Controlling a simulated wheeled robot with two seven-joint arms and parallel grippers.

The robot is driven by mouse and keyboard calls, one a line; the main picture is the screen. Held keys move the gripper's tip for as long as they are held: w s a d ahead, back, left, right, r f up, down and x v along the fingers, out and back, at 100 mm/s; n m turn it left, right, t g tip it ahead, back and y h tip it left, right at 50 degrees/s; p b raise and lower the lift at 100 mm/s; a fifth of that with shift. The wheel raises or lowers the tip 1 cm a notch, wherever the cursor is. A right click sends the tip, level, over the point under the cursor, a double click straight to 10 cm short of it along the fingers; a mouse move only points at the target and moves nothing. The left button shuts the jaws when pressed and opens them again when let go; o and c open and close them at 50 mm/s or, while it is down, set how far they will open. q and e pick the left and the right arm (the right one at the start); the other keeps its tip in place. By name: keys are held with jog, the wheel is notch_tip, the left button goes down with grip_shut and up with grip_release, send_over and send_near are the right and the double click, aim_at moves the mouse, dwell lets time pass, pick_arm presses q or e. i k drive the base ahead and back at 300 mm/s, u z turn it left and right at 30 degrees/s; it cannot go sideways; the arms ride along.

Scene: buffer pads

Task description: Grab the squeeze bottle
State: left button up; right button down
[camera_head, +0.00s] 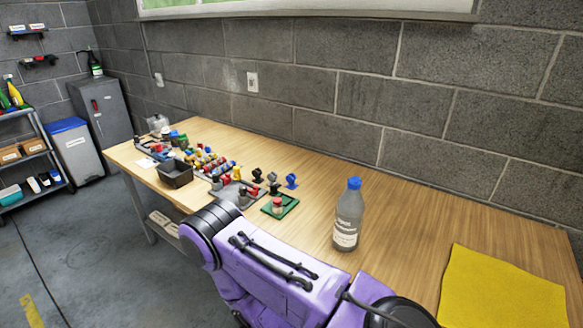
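A bottle (347,222), likely the squeeze bottle, stands upright on the wooden table. It is grey and see-through, with a blue cap and a white label near its base. One of my purple arms crosses the lower middle of the view, in front of the table and just left of and below the bottle. Neither gripper shows, so whether they are open or shut is hidden. Nothing is seen touching the bottle.
A yellow cloth or pad (500,292) lies right of the bottle. A green board (290,201) with a red-topped part, several small coloured parts and a dark bin (174,174) lie to the left. The table behind the bottle is clear up to the block wall.

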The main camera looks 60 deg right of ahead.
aim_at(351, 205)
jog(key=u, duration=0.1)
jog(key=i, duration=1.3)
jog(key=z, duration=3.6)
